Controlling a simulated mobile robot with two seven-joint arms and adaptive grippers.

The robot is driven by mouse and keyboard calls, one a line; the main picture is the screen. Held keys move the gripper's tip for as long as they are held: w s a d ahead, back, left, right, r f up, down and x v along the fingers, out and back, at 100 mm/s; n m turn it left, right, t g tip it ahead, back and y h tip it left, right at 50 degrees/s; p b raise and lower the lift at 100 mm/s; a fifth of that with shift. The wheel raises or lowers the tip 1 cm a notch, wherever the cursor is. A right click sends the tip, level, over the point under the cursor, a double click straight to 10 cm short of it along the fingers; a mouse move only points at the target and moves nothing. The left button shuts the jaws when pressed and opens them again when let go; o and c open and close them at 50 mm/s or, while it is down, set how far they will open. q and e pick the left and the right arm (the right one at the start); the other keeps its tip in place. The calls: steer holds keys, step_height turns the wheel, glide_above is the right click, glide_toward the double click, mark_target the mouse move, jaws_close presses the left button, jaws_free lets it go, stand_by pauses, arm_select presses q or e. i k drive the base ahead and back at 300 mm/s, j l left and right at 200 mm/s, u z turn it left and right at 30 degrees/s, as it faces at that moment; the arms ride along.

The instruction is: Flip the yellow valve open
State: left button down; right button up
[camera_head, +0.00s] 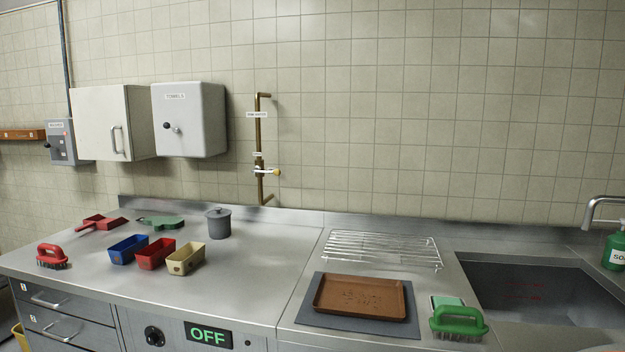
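The valve (267,172) sits on a vertical brass pipe (259,135) fixed to the tiled wall, above the back of the steel counter. Its lever has a yellow end (277,172) and points out to the right, across the pipe. Small white labels are on the pipe above the valve, too small to read surely. Neither of my grippers shows in the head view, and nothing touches the valve.
A lidded grey pot (218,224) stands on the counter left of the pipe's foot. Blue, red and cream tins (155,254) stand nearer. A towel box (189,120) hangs left of the pipe. A wire rack (382,249) and brown tray (318,305) lie right. Counter before the pipe is clear.

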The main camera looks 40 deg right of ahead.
mark_target(257, 169)
steer(key=i+j+z, duration=0.15)
steer(key=z, duration=0.2)
steer(key=i+j+z, duration=0.15)
steer(key=z, duration=0.2)
steer(key=i+j+z, duration=0.1)
steer(key=j+z, duration=0.25)
steer(key=i+j+z, duration=0.1)
steer(key=j+z, duration=1)
steer(key=j, duration=0.15)
